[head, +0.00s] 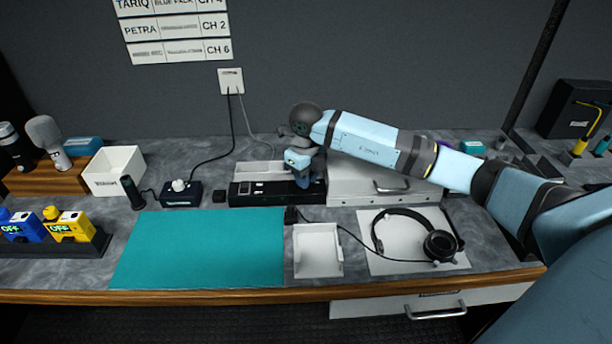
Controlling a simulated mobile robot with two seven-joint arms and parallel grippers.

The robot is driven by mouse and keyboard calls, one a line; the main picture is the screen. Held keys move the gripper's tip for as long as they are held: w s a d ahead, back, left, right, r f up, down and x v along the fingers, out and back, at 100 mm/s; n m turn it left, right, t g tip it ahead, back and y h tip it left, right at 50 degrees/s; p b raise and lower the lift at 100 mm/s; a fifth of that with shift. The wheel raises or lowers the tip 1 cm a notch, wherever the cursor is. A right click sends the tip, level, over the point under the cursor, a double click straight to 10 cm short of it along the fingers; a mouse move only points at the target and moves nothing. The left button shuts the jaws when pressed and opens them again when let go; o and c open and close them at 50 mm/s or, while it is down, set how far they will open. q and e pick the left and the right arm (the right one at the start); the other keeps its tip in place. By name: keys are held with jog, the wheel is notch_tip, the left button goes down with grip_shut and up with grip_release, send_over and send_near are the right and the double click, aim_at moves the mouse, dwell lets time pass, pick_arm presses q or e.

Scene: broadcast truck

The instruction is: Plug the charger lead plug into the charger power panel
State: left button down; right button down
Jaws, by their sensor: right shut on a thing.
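My right gripper (303,183) points down at the right end of a long black panel with pale markings (258,194), which I take to be the charger power panel. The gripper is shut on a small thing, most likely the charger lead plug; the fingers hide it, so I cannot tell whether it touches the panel. A small black block (290,215) with a dark lead (345,230) sits just in front of the panel, below the gripper. The lead runs right to the headset. My left gripper is not in view.
A headset (440,244) lies on a white mat at the right, beside a white tray (318,262). A teal mat (200,250) is clear. A white drawer box (370,185) stands under my right arm. A wall plate (230,80) has two cables.

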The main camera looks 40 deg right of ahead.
jog(key=shift+f, duration=0.4)
jog(key=shift+f+b, duration=0.5)
jog(key=shift+b, duration=0.05)
jog(key=c, duration=1)
grip_release()
jog(key=shift+r, duration=0.35)
notch_tip(320, 180, up, 13)
jog(key=shift+r, duration=0.1)
